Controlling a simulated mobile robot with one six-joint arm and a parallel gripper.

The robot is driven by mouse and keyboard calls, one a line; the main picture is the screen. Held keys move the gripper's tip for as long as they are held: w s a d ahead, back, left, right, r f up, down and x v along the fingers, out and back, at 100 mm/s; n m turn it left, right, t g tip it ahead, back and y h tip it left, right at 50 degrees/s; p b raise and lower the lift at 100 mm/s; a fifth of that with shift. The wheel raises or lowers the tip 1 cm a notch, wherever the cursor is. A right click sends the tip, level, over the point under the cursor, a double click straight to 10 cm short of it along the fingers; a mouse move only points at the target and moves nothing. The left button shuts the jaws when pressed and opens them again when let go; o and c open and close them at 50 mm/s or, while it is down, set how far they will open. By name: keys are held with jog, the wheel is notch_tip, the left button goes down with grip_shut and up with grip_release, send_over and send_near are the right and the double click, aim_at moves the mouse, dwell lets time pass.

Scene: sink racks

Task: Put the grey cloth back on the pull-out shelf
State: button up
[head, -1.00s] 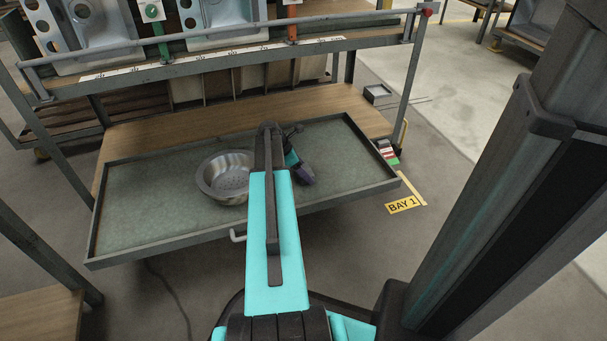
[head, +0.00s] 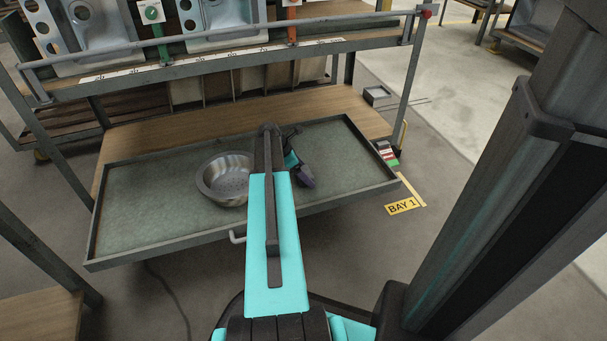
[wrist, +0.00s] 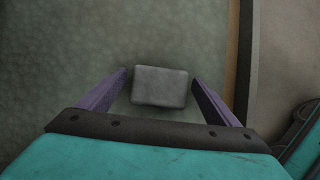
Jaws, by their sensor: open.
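The grey cloth (wrist: 160,86) shows in the wrist view as a small rounded rectangle on the greenish-grey surface of the pull-out shelf (wrist: 60,60). It lies between the two purple fingers of my gripper (wrist: 159,76), with a gap on each side. The gripper is open. In the head view my gripper (head: 306,181) is over the right half of the pull-out shelf (head: 140,205). The cloth cannot be made out there. I cannot tell the height of the fingers above the shelf.
A steel strainer bowl (head: 225,180) stands on the shelf just left of my arm. The shelf has a raised rim and a front handle (head: 237,237). The shelf's left part is bare.

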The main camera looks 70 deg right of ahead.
jog(key=p+v, duration=0.6)
jog(key=v, duration=0.6)
dwell(0.8)
